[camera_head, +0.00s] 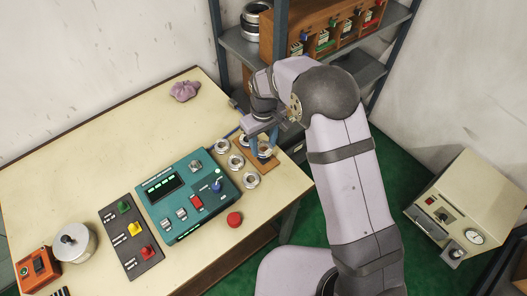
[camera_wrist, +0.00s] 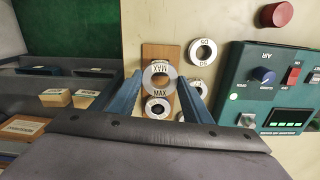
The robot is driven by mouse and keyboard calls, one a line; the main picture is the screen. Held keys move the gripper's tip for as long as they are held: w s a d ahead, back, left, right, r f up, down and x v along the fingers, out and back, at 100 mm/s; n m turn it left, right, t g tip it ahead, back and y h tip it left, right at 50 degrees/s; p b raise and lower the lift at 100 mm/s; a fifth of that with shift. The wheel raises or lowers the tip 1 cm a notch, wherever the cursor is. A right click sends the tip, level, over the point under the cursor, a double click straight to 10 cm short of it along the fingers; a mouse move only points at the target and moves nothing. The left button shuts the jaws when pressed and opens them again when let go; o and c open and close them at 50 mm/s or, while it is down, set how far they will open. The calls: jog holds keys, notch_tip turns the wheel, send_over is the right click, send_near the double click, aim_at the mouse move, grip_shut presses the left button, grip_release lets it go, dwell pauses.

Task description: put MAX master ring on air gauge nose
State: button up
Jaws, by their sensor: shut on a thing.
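My gripper (camera_head: 263,143) has its blue fingers closed on a silver ring (camera_wrist: 159,74), which also shows between them in the head view (camera_head: 265,153). The ring is over the wooden board (camera_wrist: 150,52); I cannot tell whether it is clear of the board. Another silver ring (camera_wrist: 157,107) is on the board. The teal air gauge (camera_head: 165,220) stands left of the board in the head view. A silver fitting (camera_head: 195,166), possibly its nose, is near its back edge.
More silver rings (camera_head: 222,146) lie near the board. A red button (camera_head: 234,219) is on the table in front of the gauge. A dark panel with coloured knobs (camera_head: 133,238) is left of it. A shelf rack (camera_head: 240,46) stands behind my arm. The table's back is mostly clear.

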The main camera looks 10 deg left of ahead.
notch_tip(320, 180, up, 5)
jog(key=b, duration=0.1)
jog(key=s+a+n+p, duration=0.1)
jog(key=s+a+p, duration=0.1)
jog(key=s+a, duration=0.1)
jog(key=s+a+n+p, duration=0.1)
jog(key=s+a+p, duration=0.2)
jog(key=a, duration=0.3)
jog(key=s+a+f+n+p, duration=0.1)
jog(key=s+a+n+p, duration=0.1)
jog(key=s+a, duration=0.1)
jog(key=shift+s+a, duration=0.3)
jog(key=shift+a, duration=0.35)
jog(key=shift+n, duration=0.5)
jog(key=a, duration=0.1)
jog(key=a+p, duration=0.1)
jog(key=a, duration=0.2)
jog(key=shift+s+a+f, duration=0.3)
jog(key=w+a+r, duration=0.2)
jog(key=a, duration=0.1)
jog(key=shift+w+a, duration=0.1)
jog(key=shift+w, duration=0.2)
jog(key=shift+w+a+r+n, duration=0.15)
jog(key=shift+a+r+n, duration=0.05)
jog(key=shift+r+n, duration=0.2)
jog(key=shift+d, duration=0.1)
jog(key=shift+f, duration=0.15)
jog(key=shift+f+b, duration=1.1)
jog(key=shift+f, duration=0.75)
